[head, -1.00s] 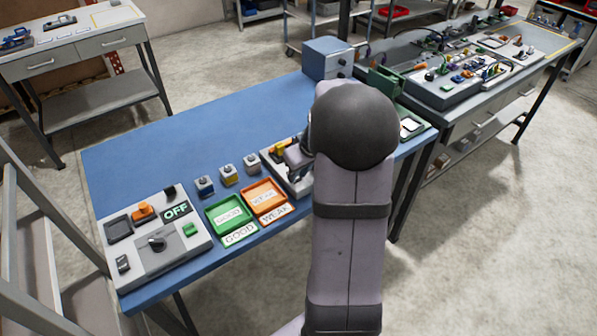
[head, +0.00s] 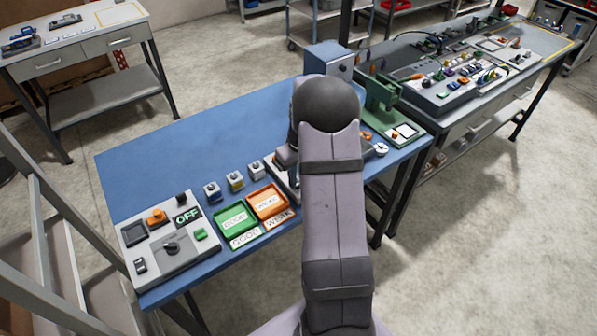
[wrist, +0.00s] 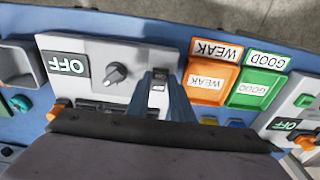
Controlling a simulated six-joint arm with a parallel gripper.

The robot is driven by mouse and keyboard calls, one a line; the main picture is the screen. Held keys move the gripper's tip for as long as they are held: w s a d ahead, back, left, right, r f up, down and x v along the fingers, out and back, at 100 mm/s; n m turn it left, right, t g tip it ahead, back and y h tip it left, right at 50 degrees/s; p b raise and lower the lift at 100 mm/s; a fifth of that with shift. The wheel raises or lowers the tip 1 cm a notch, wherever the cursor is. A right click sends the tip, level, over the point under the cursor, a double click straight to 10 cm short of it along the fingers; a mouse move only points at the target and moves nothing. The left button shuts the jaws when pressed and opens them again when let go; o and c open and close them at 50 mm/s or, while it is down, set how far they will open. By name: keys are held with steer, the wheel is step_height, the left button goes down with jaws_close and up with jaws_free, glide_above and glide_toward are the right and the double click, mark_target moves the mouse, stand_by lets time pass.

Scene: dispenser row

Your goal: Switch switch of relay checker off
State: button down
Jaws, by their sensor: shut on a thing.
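A grey box (wrist: 95,52) with a lit OFF display (wrist: 66,64) and a dark knob (wrist: 116,73) lies beneath my gripper in the wrist view. I take it to be the relay checker; no name label is readable. Its small pale switch (wrist: 158,87) is at its right side there, between my fingers. My gripper (wrist: 159,77) is shut on this switch, pointing down at the panel. In the head view, my arm hides the gripper and nearly all of this box.
Orange WEAK (head: 268,187) and green GOOD (head: 249,229) trays stand beside the box. A second grey box (head: 135,265), also reading OFF, is at the bench's left end. Three small blocks (head: 236,180) stand behind the trays. A green press (head: 381,108) stands to the right.

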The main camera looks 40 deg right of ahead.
steer(key=c, duration=1.6)
jaws_free()
steer(key=shift+o, duration=0.2)
steer(key=shift+r, duration=0.15)
step_height(320, 180, up, 7)
steer(key=b, duration=0.2)
steer(key=shift+s+b, duration=0.3)
steer(key=shift+s, duration=0.05)
